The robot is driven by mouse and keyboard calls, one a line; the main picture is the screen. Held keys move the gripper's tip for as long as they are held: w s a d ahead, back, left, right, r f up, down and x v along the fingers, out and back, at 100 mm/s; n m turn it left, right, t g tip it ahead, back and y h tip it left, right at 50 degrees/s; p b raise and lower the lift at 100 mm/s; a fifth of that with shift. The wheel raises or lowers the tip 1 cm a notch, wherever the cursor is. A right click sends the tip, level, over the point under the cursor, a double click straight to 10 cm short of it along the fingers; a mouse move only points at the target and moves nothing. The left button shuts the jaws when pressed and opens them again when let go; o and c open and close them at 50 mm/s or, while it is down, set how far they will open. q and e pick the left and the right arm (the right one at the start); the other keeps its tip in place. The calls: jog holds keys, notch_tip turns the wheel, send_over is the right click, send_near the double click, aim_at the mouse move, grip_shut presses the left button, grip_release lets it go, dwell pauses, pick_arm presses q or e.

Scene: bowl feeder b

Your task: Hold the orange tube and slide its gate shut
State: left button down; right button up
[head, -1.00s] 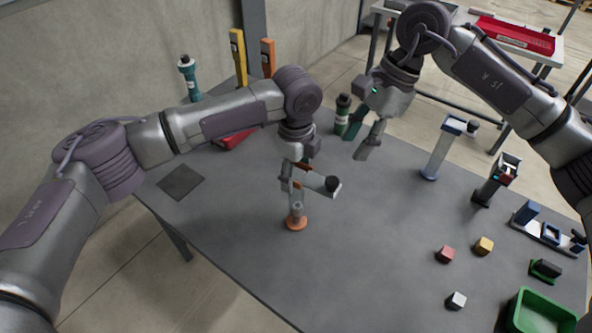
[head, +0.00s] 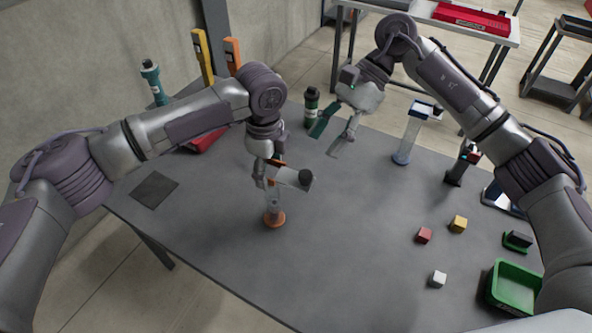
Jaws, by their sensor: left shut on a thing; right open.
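The orange tube stands upright on the table, with a round orange base (head: 274,219) and a pale, clear-looking body above it. Orange shows again near its top, and a pale piece with a dark round end (head: 305,178) sticks out to the right there. My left gripper (head: 264,178) is shut on the upper part of the tube, and its fingers partly hide it. I cannot make out the gate's position. My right gripper (head: 336,136) is open and empty, above the table, behind and to the right of the tube.
A dark green bottle (head: 311,106) stands just left of my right gripper. A clear tube with a blue base (head: 408,140) and a dark stand (head: 460,165) are farther right. Small red (head: 424,236), yellow (head: 458,224) and white (head: 438,279) cubes lie near a green bin (head: 514,285). The table's middle is clear.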

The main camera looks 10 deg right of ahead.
aim_at(306, 173)
jog(key=w+d+f+m+y, duration=0.1)
jog(key=d+f+y, duration=0.65)
jog(key=y, duration=0.25)
jog(key=shift+g, duration=0.3)
jog(key=x, duration=1.2)
jog(key=shift+f, duration=0.15)
jog(key=shift+w, duration=0.1)
grip_shut()
